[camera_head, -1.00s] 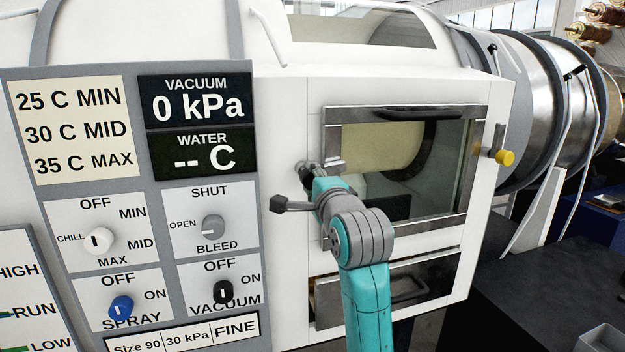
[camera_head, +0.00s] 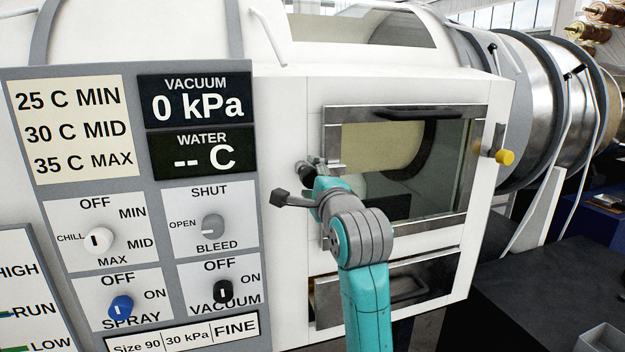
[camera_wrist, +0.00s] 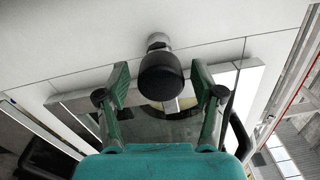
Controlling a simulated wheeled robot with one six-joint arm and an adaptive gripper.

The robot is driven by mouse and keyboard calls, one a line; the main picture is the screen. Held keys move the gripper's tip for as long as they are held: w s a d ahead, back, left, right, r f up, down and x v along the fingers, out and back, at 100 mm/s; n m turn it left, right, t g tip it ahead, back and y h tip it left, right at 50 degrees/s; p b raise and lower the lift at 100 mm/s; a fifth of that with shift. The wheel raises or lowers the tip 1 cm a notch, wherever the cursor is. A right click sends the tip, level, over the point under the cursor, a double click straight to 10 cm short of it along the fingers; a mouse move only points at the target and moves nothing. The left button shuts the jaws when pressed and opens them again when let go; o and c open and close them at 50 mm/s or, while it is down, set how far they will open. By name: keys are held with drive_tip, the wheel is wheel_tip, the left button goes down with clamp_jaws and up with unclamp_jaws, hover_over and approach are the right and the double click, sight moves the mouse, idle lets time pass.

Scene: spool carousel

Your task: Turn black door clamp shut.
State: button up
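The black door clamp (camera_wrist: 160,75) shows in the wrist view as a rounded black knob on a short silver stem coming from the white wall. My gripper (camera_wrist: 160,82) is open, with one green finger on each side of the knob and a narrow gap showing on both sides. In the head view my gripper (camera_head: 316,168) is at the left edge of the glazed door (camera_head: 460,165). It largely hides the clamp there, so I cannot tell the clamp's angle. The door lies in its frame.
A yellow knob (camera_head: 505,157) sticks out right of the door. Below is a drawer (camera_head: 440,278) with a handle. The control panel (camera_head: 150,200) with several knobs stands to the left. A dark bench (camera_head: 550,270) is at the lower right.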

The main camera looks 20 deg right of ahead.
drive_tip(key=s, duration=1.2)
drive_tip(key=shift+f, duration=0.15)
